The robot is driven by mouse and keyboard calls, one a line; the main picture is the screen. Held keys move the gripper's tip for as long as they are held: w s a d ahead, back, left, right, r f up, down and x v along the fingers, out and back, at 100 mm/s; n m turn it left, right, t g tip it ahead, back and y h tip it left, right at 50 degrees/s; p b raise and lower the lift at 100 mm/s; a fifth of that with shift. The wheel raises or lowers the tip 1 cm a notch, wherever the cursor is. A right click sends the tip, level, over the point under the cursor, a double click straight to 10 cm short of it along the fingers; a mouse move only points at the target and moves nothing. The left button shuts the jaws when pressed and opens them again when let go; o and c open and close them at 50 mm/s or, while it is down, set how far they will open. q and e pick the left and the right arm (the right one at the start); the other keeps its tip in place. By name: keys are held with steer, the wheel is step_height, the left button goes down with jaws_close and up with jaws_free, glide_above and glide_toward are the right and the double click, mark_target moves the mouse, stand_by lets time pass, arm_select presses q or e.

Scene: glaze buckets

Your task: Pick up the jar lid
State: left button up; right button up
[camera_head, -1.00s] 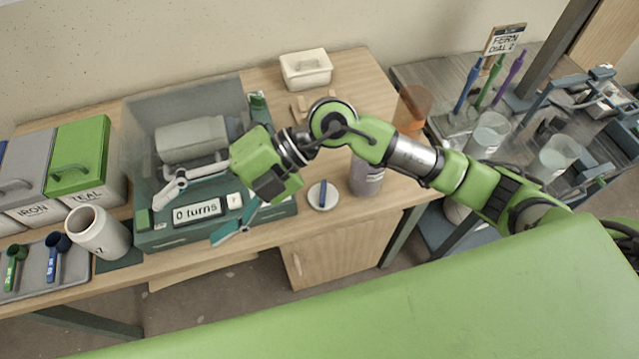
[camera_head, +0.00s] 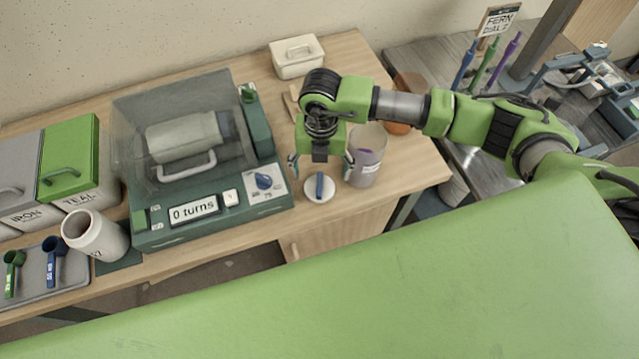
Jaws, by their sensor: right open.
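The jar lid (camera_head: 313,194) is a small white disc with a blue bar handle on top. It lies on the wooden table, right of the green machine. My right gripper (camera_head: 320,170) is open and points down above the lid, one finger to each side of the blue handle. Its fingers look apart from the lid, though the exact height is hard to tell. A clear jar (camera_head: 366,163) with purple contents stands just right of the gripper, close to its right finger. My left gripper is not in view.
The green machine (camera_head: 215,222) with a transparent cover and a "0 turns" display stands to the left. A white cup (camera_head: 95,235) stands in front of the TEAL bin (camera_head: 68,165). A white lidded box (camera_head: 297,56) and an orange container (camera_head: 409,90) are behind.

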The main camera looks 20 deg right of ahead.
mark_target(320, 183)
steer(key=f, duration=0.1)
steer(key=f+p, duration=0.1)
steer(key=f, duration=0.1)
steer(key=f+p, duration=0.1)
steer(key=shift+s+a+f, duration=0.25)
steer(key=shift+f, duration=0.1)
steer(key=shift+w+f, duration=0.1)
steer(key=shift+f, duration=0.4)
steer(key=c, duration=1.2)
